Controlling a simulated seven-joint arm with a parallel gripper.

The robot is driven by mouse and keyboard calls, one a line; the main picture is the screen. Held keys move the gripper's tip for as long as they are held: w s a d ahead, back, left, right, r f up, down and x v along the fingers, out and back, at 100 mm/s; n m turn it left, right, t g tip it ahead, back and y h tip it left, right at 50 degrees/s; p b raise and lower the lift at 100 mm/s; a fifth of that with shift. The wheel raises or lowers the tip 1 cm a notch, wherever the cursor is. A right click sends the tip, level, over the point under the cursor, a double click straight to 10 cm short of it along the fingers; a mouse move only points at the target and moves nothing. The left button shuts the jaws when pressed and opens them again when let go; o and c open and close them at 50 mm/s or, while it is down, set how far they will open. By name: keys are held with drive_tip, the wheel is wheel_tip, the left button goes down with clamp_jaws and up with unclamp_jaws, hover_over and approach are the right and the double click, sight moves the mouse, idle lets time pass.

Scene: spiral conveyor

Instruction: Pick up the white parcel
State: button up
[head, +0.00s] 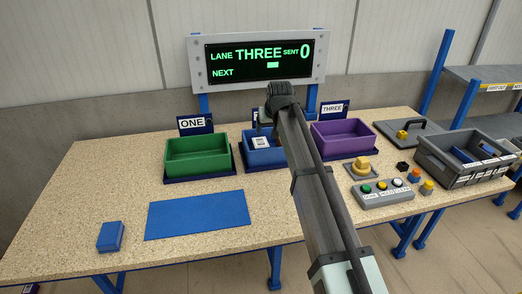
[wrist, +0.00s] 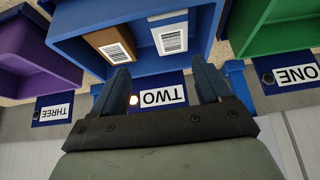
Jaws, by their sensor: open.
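The white parcel (wrist: 154,22) lies in the blue bin (wrist: 208,22) marked TWO, with a barcode label on its face. In the head view a pale labelled face, seemingly this parcel (head: 260,143), shows in the blue bin (head: 250,158), left of my arm. A brown parcel (wrist: 93,38) with a barcode label lies beside it. My gripper (wrist: 160,77) is open and empty. In the wrist view its fingers straddle the TWO sign, in front of the bin's near wall and apart from the parcel. In the head view my arm hides part of the bin.
A green bin (head: 197,156) marked ONE and a purple bin (head: 343,134) marked THREE flank the blue one. A screen (head: 260,58) reads lane THREE, sent 0. A button box (head: 382,192) and grey crate (head: 465,158) stand right. A blue mat (head: 195,214) lies in front.

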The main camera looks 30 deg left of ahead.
sight(261, 144)
drive_tip(key=a+f, duration=0.1)
drive_tip(key=f, duration=0.1)
drive_tip(key=a+f, duration=0.1)
drive_tip(key=f, duration=0.1)
drive_tip(key=w+a+f, duration=0.1)
drive_tip(key=a+f, duration=0.1)
drive_tip(key=shift+w+f, duration=0.1)
drive_tip(key=shift+f, duration=0.3)
drive_tip(key=shift+x, duration=3)
drive_tip(key=shift+d+f, duration=0.15)
drive_tip(key=shift+d, duration=0.05)
drive_tip(key=c, duration=0.8)
